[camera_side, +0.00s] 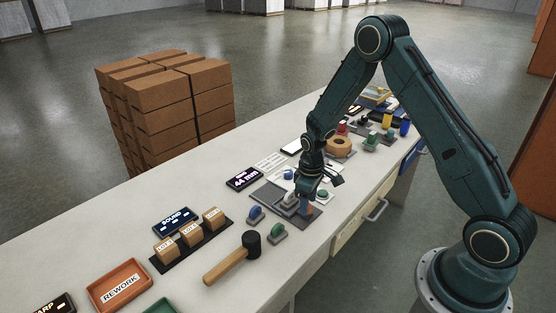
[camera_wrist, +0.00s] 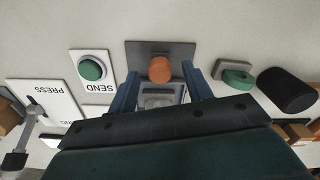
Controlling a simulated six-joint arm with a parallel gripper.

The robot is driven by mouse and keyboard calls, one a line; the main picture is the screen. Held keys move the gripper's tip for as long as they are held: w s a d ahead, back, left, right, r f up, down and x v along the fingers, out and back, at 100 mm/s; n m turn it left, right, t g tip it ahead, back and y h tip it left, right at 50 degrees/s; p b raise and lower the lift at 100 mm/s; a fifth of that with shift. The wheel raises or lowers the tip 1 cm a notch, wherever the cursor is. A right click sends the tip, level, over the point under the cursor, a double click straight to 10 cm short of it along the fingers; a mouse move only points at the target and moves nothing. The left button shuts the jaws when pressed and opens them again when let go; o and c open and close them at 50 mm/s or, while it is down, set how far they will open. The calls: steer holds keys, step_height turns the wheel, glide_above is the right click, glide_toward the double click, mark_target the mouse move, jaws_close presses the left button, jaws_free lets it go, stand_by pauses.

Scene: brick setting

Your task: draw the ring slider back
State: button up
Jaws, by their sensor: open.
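A dark grey plate (camera_side: 270,195) lies on the bench under my gripper (camera_side: 306,190), and part of it shows in the wrist view (camera_wrist: 172,47). On it is a round orange piece (camera_wrist: 160,68), also seen in the side view (camera_side: 309,209). A pale grey block (camera_wrist: 158,98) sits between the blue fingers of my gripper (camera_wrist: 160,74), partly hidden by the wrist body. The fingers are apart, one on each side; I cannot tell whether they touch it. No clear ring shape shows, so I cannot tell which piece is the ring slider.
A SEND panel with a green button (camera_wrist: 90,69) lies left of the plate in the wrist view. A green piece on a grey block (camera_wrist: 235,77) and a black mallet head (camera_wrist: 287,90) lie right. The side view shows labelled boxes (camera_side: 190,236) and a REWORK tray (camera_side: 96,302).

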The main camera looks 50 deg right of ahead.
step_height(320, 180, up, 12)
steer(key=shift+r, duration=0.25)
stand_by(0.4)
steer(key=s+a+r+m+t, duration=0.1)
steer(key=s+a+r, duration=0.2)
steer(key=s+r, duration=0.35)
steer(key=s+a+r+t, duration=0.2)
steer(key=s+r, duration=0.1)
steer(key=r, duration=0.6)
steer(key=s+a+r+m+t, duration=0.1)
steer(key=s+a+r, duration=0.1)
steer(key=s, duration=0.5)
steer(key=s+a+r+m+t, duration=0.1)
steer(key=s+a+r, duration=0.1)
steer(key=s, duration=0.6)
steer(key=shift+r+t, duration=0.3)
steer(key=shift+r, duration=0.2)
stand_by(0.4)
